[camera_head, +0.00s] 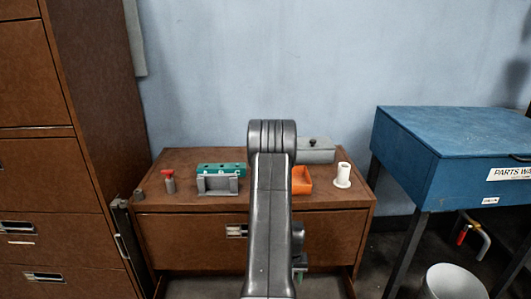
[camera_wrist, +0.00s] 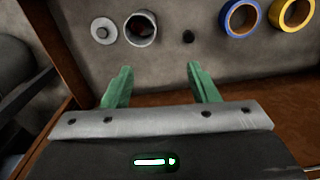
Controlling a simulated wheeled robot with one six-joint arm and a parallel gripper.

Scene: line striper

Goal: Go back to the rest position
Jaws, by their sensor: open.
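My gripper (camera_wrist: 160,80) shows in the wrist view with its two green fingers spread apart and nothing between them. It points down over an open drawer with a grey floor (camera_wrist: 175,62). Past the fingertips lie a grey disc (camera_wrist: 103,31) with a raised centre, a grey hollow cylinder (camera_wrist: 141,29), a small black piece (camera_wrist: 188,37), a blue tape roll (camera_wrist: 239,17) and a yellow tape roll (camera_wrist: 291,12). The fingers look apart from all of these. In the head view my arm stands upright in the middle and mostly hides the gripper.
The brown cabinet top (camera_head: 190,158) holds a red-topped piece (camera_head: 168,180), a green block (camera_head: 221,169) on a grey stand, an orange bin (camera_head: 301,181), a grey box (camera_head: 316,151) and a white flanged cylinder (camera_head: 342,176). A blue parts washer (camera_head: 455,135) stands right; tall brown drawers (camera_head: 60,180) stand left.

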